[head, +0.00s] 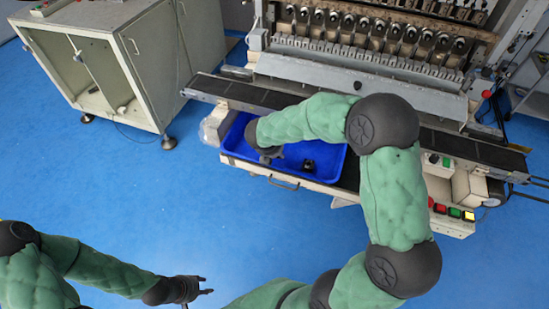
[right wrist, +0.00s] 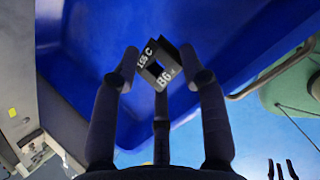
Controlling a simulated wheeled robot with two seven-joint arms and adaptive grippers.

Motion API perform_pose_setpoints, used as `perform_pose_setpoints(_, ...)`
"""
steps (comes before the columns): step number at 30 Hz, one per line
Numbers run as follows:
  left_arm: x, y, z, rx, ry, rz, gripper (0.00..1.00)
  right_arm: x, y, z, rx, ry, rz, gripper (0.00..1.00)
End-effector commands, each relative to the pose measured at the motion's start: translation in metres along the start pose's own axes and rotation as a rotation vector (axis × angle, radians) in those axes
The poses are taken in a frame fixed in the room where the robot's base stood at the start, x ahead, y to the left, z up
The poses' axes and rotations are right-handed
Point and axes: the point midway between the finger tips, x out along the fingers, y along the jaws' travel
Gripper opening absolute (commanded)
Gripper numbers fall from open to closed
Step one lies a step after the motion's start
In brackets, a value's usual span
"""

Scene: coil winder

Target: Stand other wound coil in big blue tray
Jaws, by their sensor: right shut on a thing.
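The big blue tray (head: 328,178) lies at the front of the machine. My right gripper (head: 272,156) is over its left part and is shut on a dark coil (right wrist: 157,66) with white lettering. In the right wrist view the coil sits between the fingertips (right wrist: 160,70), with the blue tray (right wrist: 90,40) behind it. Whether the held coil touches the tray floor cannot be told. A small black coil-like thing (head: 308,165) shows in the tray, right of my right gripper. My left gripper (head: 208,285) is open and empty over the blue floor, well away from the tray.
The coil winder (head: 365,75) stands behind the tray, with a dark rail (head: 235,92) along its front. A grey cabinet (head: 105,65) stands at the upper left. A button panel (head: 450,210) is at the right. The blue floor at the left is clear.

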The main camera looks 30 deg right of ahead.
Motion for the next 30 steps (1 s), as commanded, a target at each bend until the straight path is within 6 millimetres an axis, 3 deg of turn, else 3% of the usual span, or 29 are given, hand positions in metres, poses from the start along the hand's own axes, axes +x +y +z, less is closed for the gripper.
perform_pose_setpoints(8,0.007,-0.003,0.000,0.000,0.000,0.000,0.40,0.019,0.006,-0.001,0.001,0.000,0.000,0.10)
perform_pose_setpoints(15,0.026,-0.009,-0.001,0.000,0.000,0.000,0.40,0.046,0.001,-0.014,0.002,0.000,0.001,0.10)
perform_pose_setpoints(27,0.027,-0.010,-0.001,0.000,0.000,0.000,0.40,0.048,0.001,-0.015,0.001,0.000,0.001,0.10)
perform_pose_setpoints(28,0.027,-0.009,-0.001,0.000,0.000,0.000,0.40,0.047,0.001,-0.015,0.001,0.000,0.001,0.49)
perform_pose_setpoints(30,0.026,-0.009,-0.001,0.000,0.000,0.000,0.40,0.047,0.001,-0.015,0.001,0.000,0.001,0.67)
